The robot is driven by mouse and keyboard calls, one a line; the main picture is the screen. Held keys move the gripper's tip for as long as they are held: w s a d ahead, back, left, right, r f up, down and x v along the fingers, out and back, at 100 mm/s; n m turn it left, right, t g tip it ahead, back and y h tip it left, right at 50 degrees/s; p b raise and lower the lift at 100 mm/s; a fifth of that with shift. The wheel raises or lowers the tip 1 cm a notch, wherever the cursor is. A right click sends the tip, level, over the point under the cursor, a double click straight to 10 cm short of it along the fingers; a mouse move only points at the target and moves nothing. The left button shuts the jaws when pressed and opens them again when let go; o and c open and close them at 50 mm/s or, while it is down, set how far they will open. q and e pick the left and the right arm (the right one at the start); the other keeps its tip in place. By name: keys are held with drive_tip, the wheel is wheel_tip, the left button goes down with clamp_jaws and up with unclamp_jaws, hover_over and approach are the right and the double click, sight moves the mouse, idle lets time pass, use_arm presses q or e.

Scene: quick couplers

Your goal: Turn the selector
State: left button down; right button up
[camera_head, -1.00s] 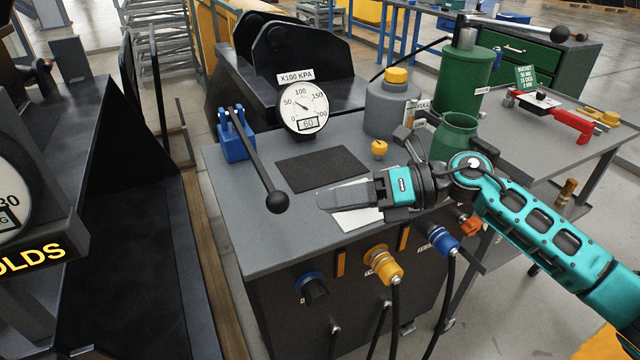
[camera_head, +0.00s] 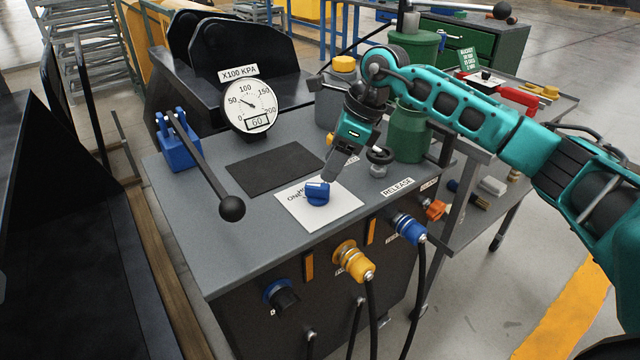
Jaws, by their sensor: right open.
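The selector (camera_head: 318,194) is a small blue knob on a white label plate (camera_head: 338,212) on the bench top. The plate's lettering is partly hidden by the knob. My right gripper (camera_head: 334,172) points down just above and behind the knob, its fingertips close to it. Its jaws are open, seen nearly edge-on, and nothing shows between them. Whether a finger touches the knob I cannot tell. My left gripper is out of view.
A round gauge (camera_head: 249,105) and a black-ball lever on a blue bracket (camera_head: 178,150) stand left of the plate. A dark mat (camera_head: 273,167) lies behind it. A green canister (camera_head: 408,132) stands to the right. Yellow (camera_head: 358,262) and blue (camera_head: 409,228) hose couplers fill the front face.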

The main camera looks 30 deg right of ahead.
sight(320, 185)
drive_tip(key=x, duration=0.6)
drive_tip(key=shift+a+f, duration=0.1)
drive_tip(key=shift+c, duration=0.2)
clamp_jaws()
